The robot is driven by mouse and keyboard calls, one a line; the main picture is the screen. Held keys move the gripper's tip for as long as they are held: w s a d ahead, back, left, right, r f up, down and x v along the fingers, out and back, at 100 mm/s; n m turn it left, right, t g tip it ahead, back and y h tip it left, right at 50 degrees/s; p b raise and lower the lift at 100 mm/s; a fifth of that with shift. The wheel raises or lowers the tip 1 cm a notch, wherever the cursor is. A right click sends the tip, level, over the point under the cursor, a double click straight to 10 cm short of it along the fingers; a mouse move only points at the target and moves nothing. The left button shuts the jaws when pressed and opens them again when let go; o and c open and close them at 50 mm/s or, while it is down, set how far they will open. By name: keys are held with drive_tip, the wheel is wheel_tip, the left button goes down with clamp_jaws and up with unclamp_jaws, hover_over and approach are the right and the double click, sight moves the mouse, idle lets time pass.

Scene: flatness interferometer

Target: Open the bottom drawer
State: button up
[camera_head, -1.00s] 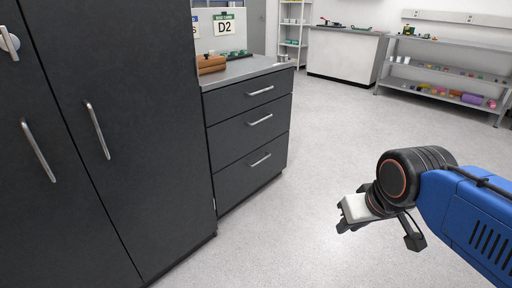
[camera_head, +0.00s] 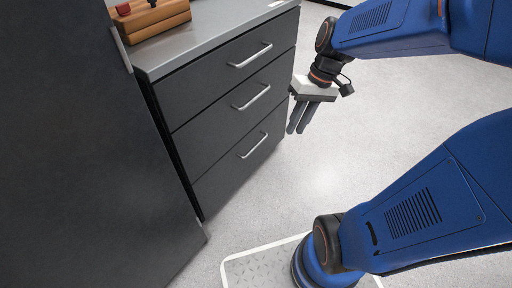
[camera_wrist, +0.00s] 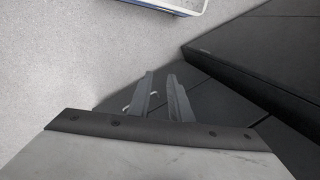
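The bottom drawer (camera_head: 225,178) is the lowest of three dark grey drawers in the cabinet. It looks shut, its front level with the drawers above. Its silver bar handle (camera_head: 254,146) runs along the upper part of the front. My gripper (camera_head: 297,131) is to the right of that handle, pointing down, empty, with a narrow gap between its fingers. In the wrist view my gripper's fingers (camera_wrist: 159,75) are apart. A pale handle (camera_wrist: 127,96) shows just left of them, partly hidden behind the left finger; I cannot tell which drawer it belongs to.
The middle drawer (camera_head: 240,105) and top drawer (camera_head: 235,65) are shut. A grey worktop (camera_head: 205,42) bears a brown wooden block (camera_head: 155,18). A tall dark cabinet (camera_head: 80,150) stands close at left. The floor (camera_head: 400,110) to the right is open.

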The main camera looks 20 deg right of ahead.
drive_tip(key=w+d+f+m+g+y, duration=0.1)
drive_tip(key=w+d+f+y, duration=0.35)
drive_tip(key=w+f, duration=0.6)
drive_tip(key=w+d+f+m+y, duration=0.1)
drive_tip(key=w+d+f+y, duration=0.2)
drive_tip(key=w+f+y, duration=0.5)
drive_tip(key=m+t, duration=0.2)
drive_tip(key=t, duration=0.1)
approach(256, 145)
drive_tip(key=x, duration=1)
drive_tip(key=shift+f, duration=0.4)
drive_tip(key=shift+c, duration=0.3)
clamp_jaws()
